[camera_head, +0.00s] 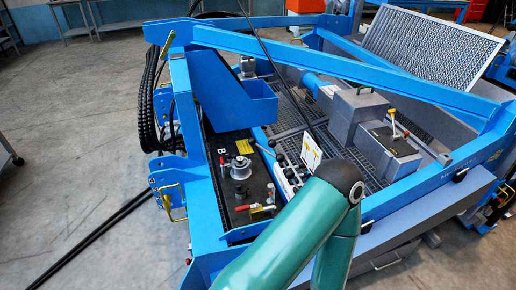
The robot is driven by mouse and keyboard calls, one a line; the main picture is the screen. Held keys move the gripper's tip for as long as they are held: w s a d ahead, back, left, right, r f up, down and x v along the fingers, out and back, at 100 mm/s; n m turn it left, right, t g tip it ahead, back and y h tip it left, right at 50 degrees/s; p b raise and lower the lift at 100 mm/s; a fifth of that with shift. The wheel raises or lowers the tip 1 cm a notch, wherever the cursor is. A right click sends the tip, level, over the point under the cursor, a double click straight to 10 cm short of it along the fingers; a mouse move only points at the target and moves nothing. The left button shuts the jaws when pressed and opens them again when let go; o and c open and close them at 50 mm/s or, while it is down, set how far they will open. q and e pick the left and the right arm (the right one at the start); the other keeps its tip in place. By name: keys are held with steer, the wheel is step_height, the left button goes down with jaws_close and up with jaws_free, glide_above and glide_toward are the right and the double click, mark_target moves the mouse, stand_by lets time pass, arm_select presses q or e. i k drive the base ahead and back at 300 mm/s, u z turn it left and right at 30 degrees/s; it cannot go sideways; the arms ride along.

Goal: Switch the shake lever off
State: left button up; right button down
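Several small levers with black knobs (280,157) stand in a row on a control block inside the blue frame, near the middle of the head view. I cannot read which one is the shake lever, or its on or off position. A white sign plate (311,153) stands just right of them. A green arm of mine rises from the bottom edge, and its elbow is just below and right of the levers. It covers part of the area in front of them. Neither of my grippers is in view.
The blue sieve frame (330,64) surrounds the levers with thick beams. A red-handled valve (246,208) and a round metal fitting (240,169) sit on the black panel to their left. Grey boxes (357,110) stand right. Black hoses (146,105) hang left.

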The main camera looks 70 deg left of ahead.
mark_target(252, 141)
steer(key=z, duration=1.2)
steer(key=i, duration=0.15)
steer(key=u, duration=2.65)
steer(key=i, duration=0.2)
steer(key=u, duration=1.85)
steer(key=k, duration=0.6)
steer(key=u, duration=0.2)
steer(key=i, duration=0.55)
steer(key=z, duration=0.2)
